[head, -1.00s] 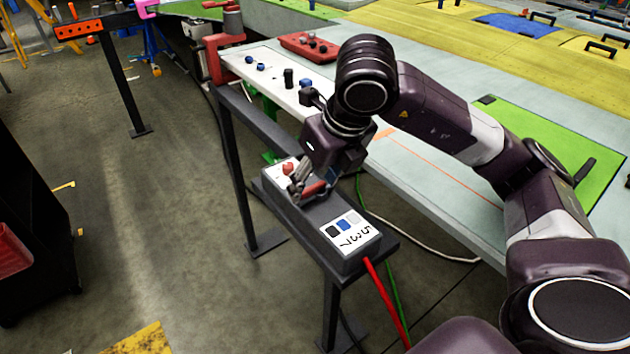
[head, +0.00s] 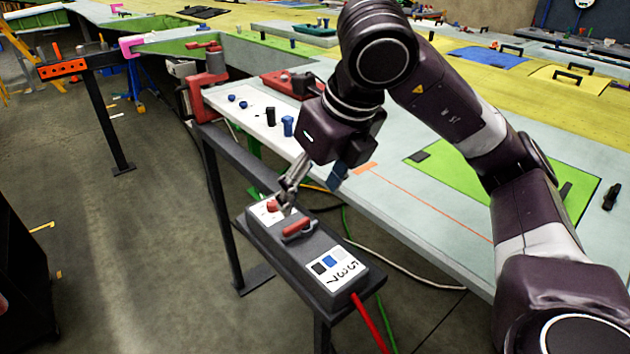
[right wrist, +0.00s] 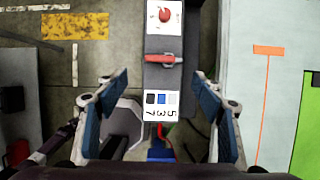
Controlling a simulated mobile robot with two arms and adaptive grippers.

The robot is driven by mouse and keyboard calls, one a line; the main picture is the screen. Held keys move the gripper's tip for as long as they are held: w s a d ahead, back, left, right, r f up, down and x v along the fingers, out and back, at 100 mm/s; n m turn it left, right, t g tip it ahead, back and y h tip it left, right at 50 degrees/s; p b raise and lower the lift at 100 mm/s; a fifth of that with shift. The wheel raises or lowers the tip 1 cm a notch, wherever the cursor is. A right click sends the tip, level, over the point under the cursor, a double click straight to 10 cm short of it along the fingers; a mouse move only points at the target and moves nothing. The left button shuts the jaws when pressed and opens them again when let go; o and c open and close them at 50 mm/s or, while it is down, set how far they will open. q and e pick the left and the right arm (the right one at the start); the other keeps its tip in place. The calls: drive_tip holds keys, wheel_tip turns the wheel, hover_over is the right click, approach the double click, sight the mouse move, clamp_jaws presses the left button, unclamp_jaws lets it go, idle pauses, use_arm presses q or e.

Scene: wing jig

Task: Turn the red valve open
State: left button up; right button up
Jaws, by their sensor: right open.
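The red valve handle (head: 298,228) sits on top of a dark grey box, between a white panel with a round red knob (head: 272,206) and a white label marked 537. The handle lies across the box's length; it also shows in the right wrist view (right wrist: 160,58), with the knob (right wrist: 165,15) beyond it. My right gripper (head: 312,190) is above the box, apart from the handle, open and empty. In the right wrist view its two blue-padded fingers (right wrist: 160,88) stand wide on either side of the box. My left gripper is not in view.
The dark box (head: 275,245) stands on a dark metal stand beside the long pale workbench (head: 420,215). A red clamp (head: 208,90) and small blue and black parts are at the bench's left edge.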

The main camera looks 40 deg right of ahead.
drive_tip(key=shift+v, duration=1.1)
